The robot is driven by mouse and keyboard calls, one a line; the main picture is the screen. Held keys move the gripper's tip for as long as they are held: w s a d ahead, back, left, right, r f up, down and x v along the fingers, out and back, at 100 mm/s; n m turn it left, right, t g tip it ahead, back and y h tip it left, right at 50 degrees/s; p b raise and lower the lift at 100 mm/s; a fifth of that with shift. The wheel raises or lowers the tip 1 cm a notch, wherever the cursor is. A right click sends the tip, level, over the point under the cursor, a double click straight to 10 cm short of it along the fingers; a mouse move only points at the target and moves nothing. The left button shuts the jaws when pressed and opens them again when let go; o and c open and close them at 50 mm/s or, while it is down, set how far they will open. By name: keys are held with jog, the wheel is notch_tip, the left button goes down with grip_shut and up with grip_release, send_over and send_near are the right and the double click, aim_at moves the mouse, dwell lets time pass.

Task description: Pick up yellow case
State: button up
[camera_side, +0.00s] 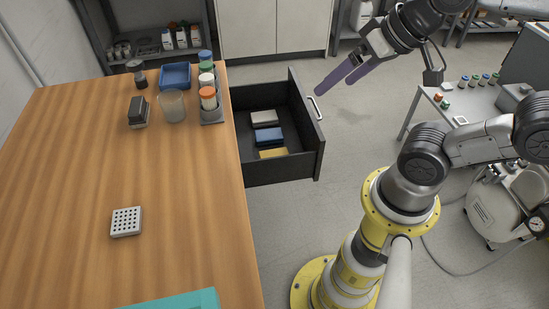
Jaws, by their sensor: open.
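The yellow case (273,153) lies in the open dark drawer (241,165), at the end nearest the camera. Only part of it shows above the drawer's near wall. A blue case (267,136) and a light grey case (264,117) lie behind it in the same drawer. My gripper (333,86) is at the upper right, above and to the right of the drawer front. Its two purple fingers are apart, with nothing between them, and they touch none of the cases.
The drawer front with its handle (315,108) stands between my gripper and the cases. The wooden table (180,200) at left carries bottles in a holder, a cup (172,105), a blue tray (175,76) and a white perforated block (126,221). A side bench (455,115) stands at right.

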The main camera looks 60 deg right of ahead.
jog(key=w+r+m, duration=0.2)
jog(key=w+m, duration=0.2)
jog(key=w, duration=0.1)
jog(key=m+g+y, duration=0.1)
jog(key=m+g, duration=0.4)
jog(key=m, duration=1.4)
send_over(275, 155)
jog(key=f, duration=3.9)
jog(key=shift+s+d+f, duration=0.15)
jog(key=shift+s+f, duration=0.2)
jog(key=shift+w+f, duration=0.2)
jog(key=shift+f, duration=1.3)
jog(key=shift+w+f, duration=0.15)
jog(key=shift+f, duration=1.35)
jog(key=c, duration=1.3)
